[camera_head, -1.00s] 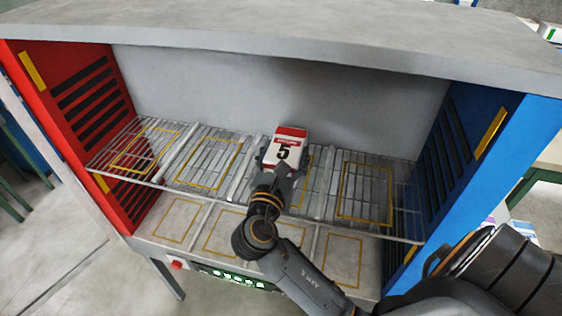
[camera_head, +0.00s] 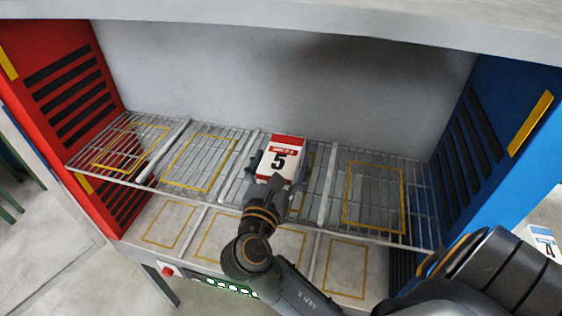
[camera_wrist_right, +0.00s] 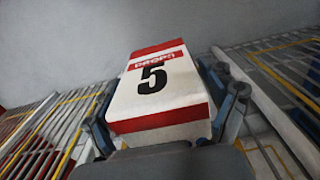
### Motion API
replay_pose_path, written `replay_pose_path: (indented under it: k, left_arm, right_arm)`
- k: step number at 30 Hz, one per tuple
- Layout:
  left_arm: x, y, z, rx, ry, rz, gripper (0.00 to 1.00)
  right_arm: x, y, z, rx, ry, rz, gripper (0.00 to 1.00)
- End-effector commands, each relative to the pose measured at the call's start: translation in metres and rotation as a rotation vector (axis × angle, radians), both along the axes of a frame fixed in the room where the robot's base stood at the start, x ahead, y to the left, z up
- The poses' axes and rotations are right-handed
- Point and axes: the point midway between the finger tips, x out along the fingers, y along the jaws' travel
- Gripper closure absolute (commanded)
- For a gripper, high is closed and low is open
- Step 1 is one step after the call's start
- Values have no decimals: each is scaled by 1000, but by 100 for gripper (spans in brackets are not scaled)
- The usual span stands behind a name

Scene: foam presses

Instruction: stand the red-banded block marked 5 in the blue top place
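The white block marked 5 with red bands (camera_head: 281,160) is in my right gripper (camera_head: 272,186), over the wire top shelf, left of the blue side. In the right wrist view the block (camera_wrist_right: 160,88) sits between the two dark fingers (camera_wrist_right: 168,125), its number facing the camera. Whether it touches the shelf I cannot tell. The top place beside the blue wall (camera_head: 480,130) is a yellow outline on the shelf (camera_head: 373,195) and is empty. My left gripper is not in view.
The red wall (camera_head: 65,90) closes the left end. Thin dividers split the top shelf; the outlined places at left are empty. A lower deck (camera_head: 345,265) lies beneath. The roof (camera_head: 350,20) overhangs above. A block marked 4 (camera_head: 543,242) stands outside at right.

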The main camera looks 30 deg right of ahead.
Motion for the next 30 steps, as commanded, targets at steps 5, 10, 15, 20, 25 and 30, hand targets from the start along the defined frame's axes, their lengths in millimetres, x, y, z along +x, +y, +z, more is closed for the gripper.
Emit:
replay_pose_path:
  k: [5, 10, 15, 20, 25, 30]
  left_arm:
    - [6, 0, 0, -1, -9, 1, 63]
    - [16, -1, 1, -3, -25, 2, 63]
    - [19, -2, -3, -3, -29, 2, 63]
    - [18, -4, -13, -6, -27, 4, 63]
    - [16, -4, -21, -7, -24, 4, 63]
    - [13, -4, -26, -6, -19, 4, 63]
  right_arm:
    - [0, 0, 0, 1, -1, 0, 7]
    - [0, 0, 1, 1, -2, 0, 7]
    - [-7, 10, 0, 4, 0, 3, 7]
    - [-28, 34, -1, 6, 1, 3, 7]
    - [-52, 62, -1, 4, 1, 2, 7]
    - [-70, 82, 1, 2, 1, 0, 7]
